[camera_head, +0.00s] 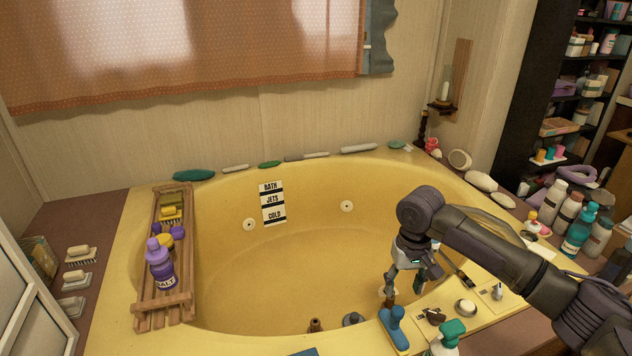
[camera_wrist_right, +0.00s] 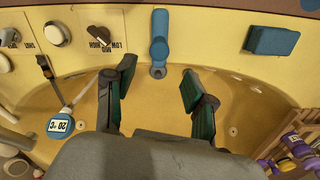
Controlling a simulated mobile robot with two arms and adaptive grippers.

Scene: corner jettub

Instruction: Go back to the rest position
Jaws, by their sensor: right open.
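My right gripper (camera_head: 406,278) hangs from the right arm over the near right part of the yellow tub (camera_head: 250,262). In the right wrist view the right gripper (camera_wrist_right: 158,95) has its two dark green-padded fingers spread wide, with nothing between them. A blue handle-like fitting (camera_head: 394,330) stands just below the gripper on the tub's near rim. It also shows beyond the fingertips in the right wrist view (camera_wrist_right: 159,50), apart from them. My left gripper is in neither view.
A wooden rack (camera_head: 150,313) with a purple bottle (camera_head: 160,268) lies across the tub's left side. A control panel (camera_head: 480,308) with knobs sits on the near right rim. Several bottles (camera_head: 578,232) stand at right. A thermometer (camera_wrist_right: 62,121) shows in the wrist view. The tub's middle is clear.

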